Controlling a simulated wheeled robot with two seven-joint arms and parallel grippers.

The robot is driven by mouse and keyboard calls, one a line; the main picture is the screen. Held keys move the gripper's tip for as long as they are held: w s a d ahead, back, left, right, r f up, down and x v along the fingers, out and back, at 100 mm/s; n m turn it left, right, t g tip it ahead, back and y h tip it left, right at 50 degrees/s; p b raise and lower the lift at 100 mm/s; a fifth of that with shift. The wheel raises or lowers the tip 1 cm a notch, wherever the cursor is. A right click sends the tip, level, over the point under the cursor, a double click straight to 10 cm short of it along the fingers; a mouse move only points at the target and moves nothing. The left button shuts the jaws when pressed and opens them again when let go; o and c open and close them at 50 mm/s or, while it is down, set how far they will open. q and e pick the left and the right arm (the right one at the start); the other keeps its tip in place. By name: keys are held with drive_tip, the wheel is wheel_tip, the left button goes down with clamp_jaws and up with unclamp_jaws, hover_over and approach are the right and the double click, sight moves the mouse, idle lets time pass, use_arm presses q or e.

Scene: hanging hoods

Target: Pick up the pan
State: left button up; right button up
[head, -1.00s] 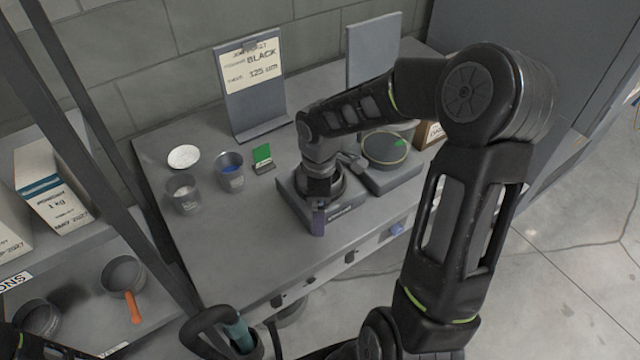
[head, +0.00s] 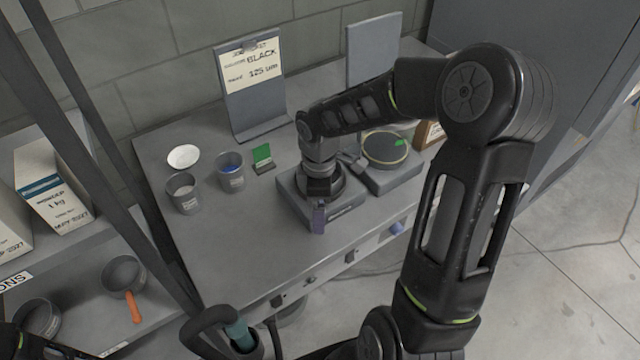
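A grey pan with an orange handle (head: 123,274) sits on the lower shelf at the left, its handle pointing toward the front. A round dark dish or pan on a grey bench device (head: 290,203) is partly hidden by my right gripper (head: 319,190). That gripper points down over the device, and whether its fingers are open or shut cannot be made out. A small purple piece (head: 318,218) shows just below it. Only a black part of my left arm shows in the bottom left corner; its gripper is out of view.
Two cups (head: 183,193) (head: 230,171), a white dish (head: 183,157) and a small green-topped block (head: 263,157) stand on the bench (head: 235,240). A second device (head: 386,150) is at the right. Dark slanted posts (head: 105,165) stand between shelf and bench. The bench's front left is clear.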

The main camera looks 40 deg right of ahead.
drive_tip(key=shift+r, duration=0.1)
wheel_tip(320, 180, up, 10)
drive_tip(key=shift+f+b, duration=0.1)
drive_tip(key=shift+b, duration=0.4)
drive_tip(key=shift+w, duration=0.1)
idle(0.5)
drive_tip(key=shift+w+a+m, duration=0.25)
drive_tip(key=shift+w+m, duration=0.05)
drive_tip(key=w+a+f+m, duration=0.4)
drive_tip(key=w+a+m, duration=0.5)
drive_tip(key=a+m, duration=0.1)
drive_tip(key=shift+w+a+f, duration=0.25)
drive_tip(key=shift+w+a, duration=0.15)
drive_tip(key=shift+a, duration=0.25)
